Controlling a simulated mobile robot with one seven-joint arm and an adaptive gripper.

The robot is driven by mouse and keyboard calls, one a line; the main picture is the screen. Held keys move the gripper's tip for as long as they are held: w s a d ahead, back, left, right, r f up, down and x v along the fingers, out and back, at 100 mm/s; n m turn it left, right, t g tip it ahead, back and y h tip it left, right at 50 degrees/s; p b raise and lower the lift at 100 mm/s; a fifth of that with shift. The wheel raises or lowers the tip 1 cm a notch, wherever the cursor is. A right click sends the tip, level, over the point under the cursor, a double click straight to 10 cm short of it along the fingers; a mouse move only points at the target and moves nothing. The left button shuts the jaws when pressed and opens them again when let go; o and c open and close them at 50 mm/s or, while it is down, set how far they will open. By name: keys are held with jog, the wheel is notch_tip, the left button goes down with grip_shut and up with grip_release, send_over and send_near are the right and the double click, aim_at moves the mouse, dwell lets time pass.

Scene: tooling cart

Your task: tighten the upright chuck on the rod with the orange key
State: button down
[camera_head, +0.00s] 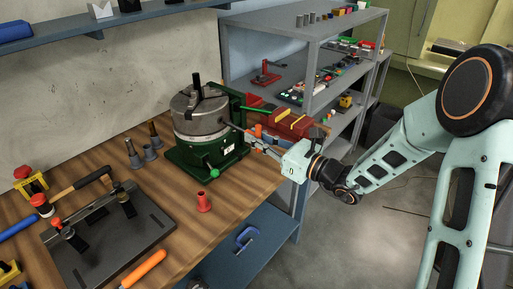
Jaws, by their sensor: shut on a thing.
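The upright chuck (202,115) is a grey metal cylinder on a green rotary base (215,152) at the workbench's far right corner. A dark rod (197,83) stands upright in the chuck's top, among its jaws. My gripper (254,142) reaches in from the right at the chuck's side. It is shut on the orange key (258,130), of which a small orange part shows above the fingers. The key's thin shank appears to point left at the chuck's side. I cannot tell from this view whether its tip sits in the chuck's socket.
A red vise (290,122) stands close behind my gripper. A red cone-shaped piece (203,202) and grey tool holders (134,155) stand on the wooden bench (190,240). A dark plate (105,245) lies front left. A grey shelf unit (300,70) stands behind.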

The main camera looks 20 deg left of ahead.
jog(key=n+b, duration=0.2)
jog(key=b, duration=0.1)
jog(key=n+b, duration=0.1)
jog(key=b, duration=0.1)
jog(key=shift+f+n, duration=0.25)
jog(key=shift+n, duration=0.15)
jog(key=shift+r+n+b, duration=0.15)
jog(key=shift+n+b, duration=0.75)
jog(key=shift+b, duration=0.3)
jog(key=shift+r, duration=0.1)
jog(key=shift+w+a+b, duration=0.2)
jog(key=shift+a+b, duration=0.3)
jog(key=shift+b, duration=0.1)
jog(key=shift+w+a, duration=0.2)
jog(key=shift+a, duration=0.35)
jog(key=shift+b, duration=0.45)
dwell(0.4)
